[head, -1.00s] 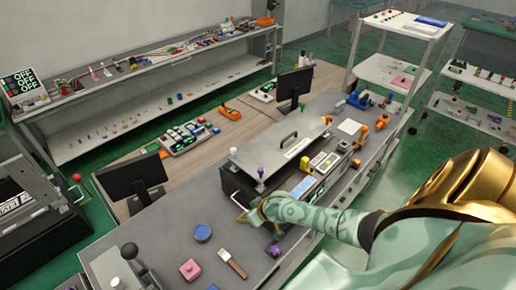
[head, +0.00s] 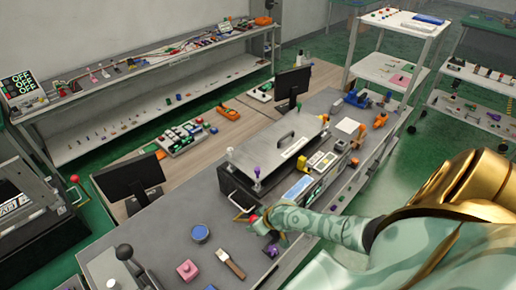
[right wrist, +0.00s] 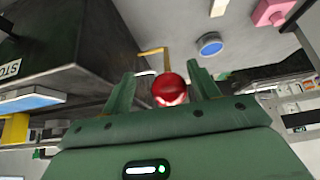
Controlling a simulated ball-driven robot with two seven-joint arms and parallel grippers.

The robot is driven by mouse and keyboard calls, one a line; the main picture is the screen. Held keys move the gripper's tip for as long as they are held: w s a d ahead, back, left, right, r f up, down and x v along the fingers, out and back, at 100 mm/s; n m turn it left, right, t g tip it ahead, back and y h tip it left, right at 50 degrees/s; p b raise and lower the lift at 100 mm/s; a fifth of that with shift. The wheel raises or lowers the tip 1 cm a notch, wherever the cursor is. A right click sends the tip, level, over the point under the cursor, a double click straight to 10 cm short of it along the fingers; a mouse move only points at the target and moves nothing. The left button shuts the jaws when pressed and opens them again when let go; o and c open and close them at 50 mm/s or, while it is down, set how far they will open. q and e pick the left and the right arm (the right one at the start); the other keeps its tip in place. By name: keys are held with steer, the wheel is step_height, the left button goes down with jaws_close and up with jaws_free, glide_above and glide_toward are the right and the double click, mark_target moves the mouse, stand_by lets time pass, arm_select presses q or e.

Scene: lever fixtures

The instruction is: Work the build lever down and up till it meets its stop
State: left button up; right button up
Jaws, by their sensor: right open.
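The lever shows as a yellow bent rod (head: 240,206) with a red ball knob (head: 253,218), at the near left end of a dark box-shaped machine (head: 236,190). My right gripper (head: 262,224) is at the knob. In the right wrist view the red knob (right wrist: 169,90) sits between the two green fingers of my right gripper (right wrist: 162,74), which are apart. A gap shows beside the left finger; I cannot tell if the right finger touches the knob. The yellow rod (right wrist: 153,52) runs beyond the knob. My left gripper is not in view.
A blue round tin (head: 200,233), a pink block (head: 187,270) and a brush (head: 230,264) lie on the grey bench near the gripper. A purple object (head: 271,249) lies close to it. A black-knobbed lever (head: 126,252) stands at lower left.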

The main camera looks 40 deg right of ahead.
steer(key=shift+s+a+r, duration=0.1)
steer(key=shift+a+r, duration=0.2)
steer(key=shift+r, duration=0.25)
steer(key=v, duration=0.5)
steer(key=shift+w+a+r, duration=0.15)
steer(key=shift+w, duration=0.15)
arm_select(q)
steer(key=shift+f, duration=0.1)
